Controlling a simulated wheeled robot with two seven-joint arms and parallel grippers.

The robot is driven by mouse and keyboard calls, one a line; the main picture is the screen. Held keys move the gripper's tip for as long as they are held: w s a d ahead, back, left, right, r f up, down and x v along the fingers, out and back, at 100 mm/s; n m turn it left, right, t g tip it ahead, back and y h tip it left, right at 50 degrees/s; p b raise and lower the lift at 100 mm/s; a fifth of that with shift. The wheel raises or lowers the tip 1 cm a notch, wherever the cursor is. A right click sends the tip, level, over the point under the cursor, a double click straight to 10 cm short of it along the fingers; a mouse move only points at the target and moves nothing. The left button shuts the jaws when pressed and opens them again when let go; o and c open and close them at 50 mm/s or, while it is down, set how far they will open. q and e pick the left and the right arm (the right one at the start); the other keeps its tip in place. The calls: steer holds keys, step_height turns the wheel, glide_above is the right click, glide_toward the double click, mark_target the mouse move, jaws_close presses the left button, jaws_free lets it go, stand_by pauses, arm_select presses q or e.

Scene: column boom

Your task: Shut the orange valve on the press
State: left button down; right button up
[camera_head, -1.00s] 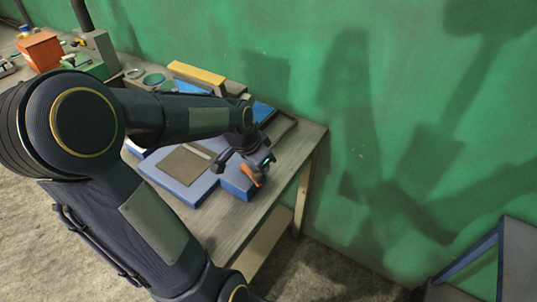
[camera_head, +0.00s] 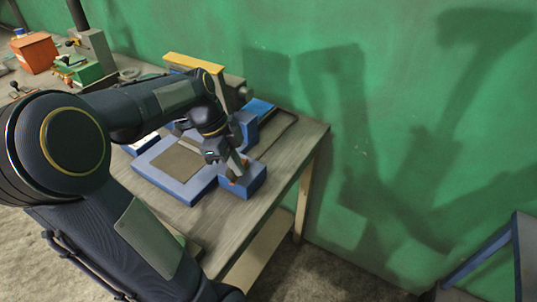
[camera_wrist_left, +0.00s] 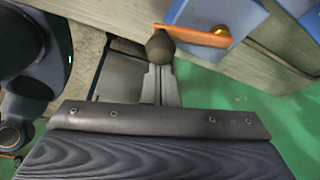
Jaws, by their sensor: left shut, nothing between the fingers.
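The press is a blue body (camera_head: 194,190) with a brown-grey plate, on the workbench. The orange valve lever (camera_head: 232,179) is on a blue block (camera_head: 254,181) at the press's right front, mostly hidden by my gripper. In the left wrist view the orange lever (camera_wrist_left: 192,35) runs from a brass pivot at right to a dark round knob (camera_wrist_left: 160,47). My left gripper (camera_head: 240,169) is shut and empty, pointing down over the block. In the wrist view its fingertips (camera_wrist_left: 158,70) are at the knob; I cannot tell whether they touch. My right gripper is not in view.
The wooden workbench (camera_head: 287,165) stands against a green wall (camera_head: 400,90). An orange box (camera_head: 35,53) and a green machine (camera_head: 78,70) stand at back left.

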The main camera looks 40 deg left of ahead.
arm_select(q)
steer(key=shift+s+a+f+m, duration=0.15)
steer(key=shift+a+m, duration=0.25)
steer(key=shift+m, duration=0.2)
steer(key=shift+s+a+b, duration=0.15)
steer(key=shift+a+b, duration=0.15)
steer(key=shift+b, duration=0.15)
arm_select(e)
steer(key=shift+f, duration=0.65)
arm_select(q)
steer(key=shift+a, duration=0.1)
